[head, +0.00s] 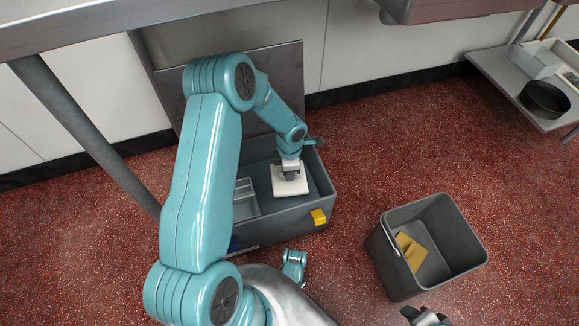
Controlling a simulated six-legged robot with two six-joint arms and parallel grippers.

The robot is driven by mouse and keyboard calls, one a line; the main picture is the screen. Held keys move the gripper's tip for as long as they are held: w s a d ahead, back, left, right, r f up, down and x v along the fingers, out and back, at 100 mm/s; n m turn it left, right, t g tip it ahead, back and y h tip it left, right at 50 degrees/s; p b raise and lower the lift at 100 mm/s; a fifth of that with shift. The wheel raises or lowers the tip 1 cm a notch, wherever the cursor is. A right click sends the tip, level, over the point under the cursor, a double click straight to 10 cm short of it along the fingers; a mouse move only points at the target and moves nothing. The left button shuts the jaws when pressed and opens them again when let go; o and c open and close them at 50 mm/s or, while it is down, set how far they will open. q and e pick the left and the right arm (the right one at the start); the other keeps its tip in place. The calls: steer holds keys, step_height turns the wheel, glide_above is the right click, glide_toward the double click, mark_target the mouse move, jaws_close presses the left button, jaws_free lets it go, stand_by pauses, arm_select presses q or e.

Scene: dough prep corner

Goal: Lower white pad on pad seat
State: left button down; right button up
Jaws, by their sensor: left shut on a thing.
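The white pad (291,187) is a flat, pale square in the right part of the open grey box (282,222). My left gripper (291,174) reaches down into the box from above and is shut on the pad. The pad looks about level. I cannot tell whether it touches the surface below it. No separate pad seat can be made out; the pad and gripper cover part of the box floor. A dark metal part at the bottom edge looks like my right gripper (426,317); its fingers are not clear enough to judge.
A metal divided tray (246,199) sits in the box's left part. A grey bin (388,262) with a yellow item (411,250) stands to the right. A low shelf (510,87) holds a black round pan (545,98).

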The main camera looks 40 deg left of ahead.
arm_select(q)
steer(key=shift+f, duration=3.6)
steer(key=shift+f, duration=0.6)
steer(key=c, duration=1)
jaws_free()
steer(key=shift+r, duration=0.1)
step_height(320, 180, up, 16)
steer(key=p, duration=0.6)
steer(key=shift+r, duration=0.1)
arm_select(e)
steer(key=s+r+g, duration=0.1)
steer(key=s+r, duration=0.3)
steer(key=r, duration=0.2)
steer(key=shift+s+a+r+g, duration=0.2)
steer(key=shift+s+a+g, duration=0.15)
steer(key=shift+a+g, duration=0.1)
